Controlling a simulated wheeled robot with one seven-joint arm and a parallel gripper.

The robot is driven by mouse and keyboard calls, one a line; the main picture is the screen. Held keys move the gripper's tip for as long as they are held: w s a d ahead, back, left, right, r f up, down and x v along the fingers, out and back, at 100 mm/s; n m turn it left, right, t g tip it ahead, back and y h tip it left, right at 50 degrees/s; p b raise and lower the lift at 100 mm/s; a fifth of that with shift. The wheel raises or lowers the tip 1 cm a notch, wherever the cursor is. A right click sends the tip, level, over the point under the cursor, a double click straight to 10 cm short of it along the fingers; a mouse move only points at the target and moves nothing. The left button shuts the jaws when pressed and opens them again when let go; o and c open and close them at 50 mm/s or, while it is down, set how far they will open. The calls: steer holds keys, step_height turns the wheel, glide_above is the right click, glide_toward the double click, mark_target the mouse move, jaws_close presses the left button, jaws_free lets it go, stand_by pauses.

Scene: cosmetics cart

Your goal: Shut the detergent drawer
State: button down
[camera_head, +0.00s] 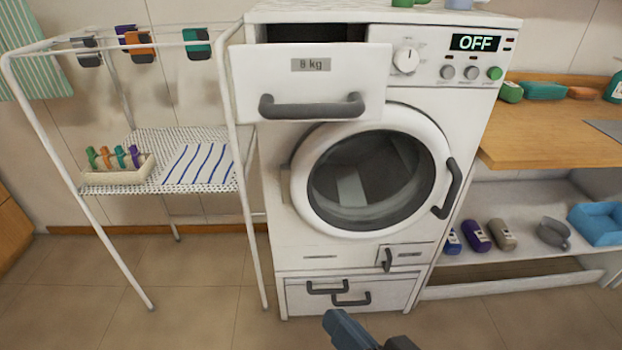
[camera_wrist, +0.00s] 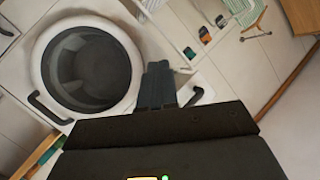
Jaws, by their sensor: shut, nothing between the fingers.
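The detergent drawer (camera_head: 312,82) is at the top left of the white washing machine (camera_head: 280,215). It is pulled out, with its dark inside showing behind a white front marked "8 kg". A grey bar handle (camera_head: 312,106) runs across that front. My gripper (camera_head: 335,320) is low in front of the machine, well below the drawer and apart from it. In the wrist view my gripper (camera_wrist: 158,68) has its blue-grey fingers together and empty. They partly hide a white panel with a dark handle (camera_wrist: 195,96), which looks like the drawer.
The round door (camera_head: 370,180) is closed, its handle at the right. A white drying rack (camera_head: 150,190) with clips stands close on the left. A wooden counter (camera_head: 550,140) with a lower shelf of bottles is on the right. The floor in front is clear.

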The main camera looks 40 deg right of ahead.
steer(key=w+r+m+t+h+b, duration=0.1)
steer(key=w+r+m+t+h, duration=0.1)
steer(key=w+r+m+h, duration=0.35)
steer(key=m+h, duration=0.4)
steer(key=m, duration=0.8)
glide_toward(311, 117)
steer(key=shift+g, duration=0.3)
steer(key=p+x, duration=0.3)
steer(key=r+p+x, duration=0.1)
steer(key=p+x, duration=0.2)
steer(key=shift+w+a, duration=0.1)
steer(key=shift+w, duration=0.3)
steer(key=shift+f, duration=0.1)
